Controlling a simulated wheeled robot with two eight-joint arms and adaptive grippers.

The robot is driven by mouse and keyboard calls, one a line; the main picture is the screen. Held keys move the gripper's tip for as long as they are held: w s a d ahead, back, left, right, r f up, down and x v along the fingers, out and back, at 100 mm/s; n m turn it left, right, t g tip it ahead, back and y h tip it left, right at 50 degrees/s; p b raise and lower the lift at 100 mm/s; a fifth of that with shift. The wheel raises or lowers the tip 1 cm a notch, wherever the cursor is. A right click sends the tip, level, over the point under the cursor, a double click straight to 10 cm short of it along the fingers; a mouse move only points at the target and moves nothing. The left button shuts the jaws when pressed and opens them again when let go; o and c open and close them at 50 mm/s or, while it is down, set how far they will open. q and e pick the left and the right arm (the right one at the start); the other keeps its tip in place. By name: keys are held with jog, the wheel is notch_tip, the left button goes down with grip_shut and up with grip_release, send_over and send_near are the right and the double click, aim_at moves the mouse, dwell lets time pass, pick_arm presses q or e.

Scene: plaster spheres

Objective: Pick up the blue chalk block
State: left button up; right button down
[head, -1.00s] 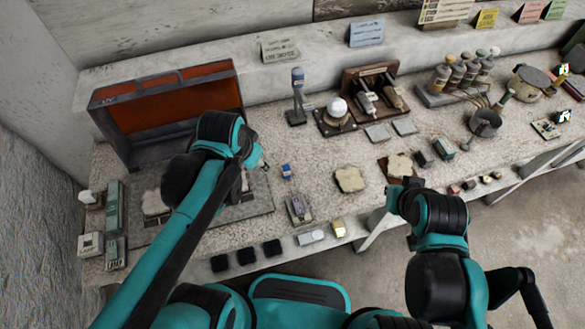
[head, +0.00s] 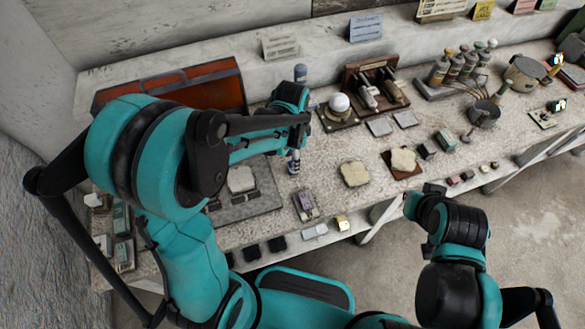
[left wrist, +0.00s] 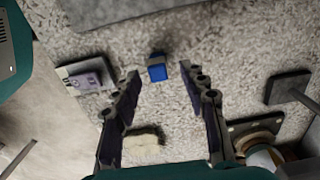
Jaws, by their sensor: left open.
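The small blue chalk block (head: 293,168) with a pale end stands on the speckled worktop, partly hidden by my left arm in the head view. In the left wrist view the blue block (left wrist: 157,71) shows between and just beyond the fingertips, apart from both fingers. My left gripper (left wrist: 162,78) is open and empty above the worktop; in the head view its fingers are mostly hidden behind the arm. My right gripper (head: 418,196) is near the front edge at the right, away from the block, and its jaw opening is unclear.
A pale rough slab (head: 354,174) and a small grey-purple device (head: 306,205) lie near the block. A white sphere (head: 340,103) on a dark base stands behind. A dark grey mat (head: 262,203) is at left. Bare worktop surrounds the block.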

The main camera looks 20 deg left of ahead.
pick_arm(q)
notch_tip(320, 180, down, 3)
jog(key=shift+s+f+b, duration=0.1)
jog(key=shift+b, duration=0.55)
jog(key=shift+f, duration=0.4)
jog(key=shift+r, duration=0.1)
jog(key=shift+c, duration=1.2)
grip_shut()
jog(key=shift+r, duration=0.6)
notch_tip(320, 180, up, 3)
jog(key=shift+f+p, duration=0.1)
jog(key=shift+p, duration=0.85)
jog(key=s+d+r+p, duration=0.1)
jog(key=d+r+p, duration=0.2)
jog(key=d+r, duration=0.4)
jog(key=d, duration=0.4)
jog(key=shift+s+d, duration=0.3)
jog(key=shift+s, duration=0.1)
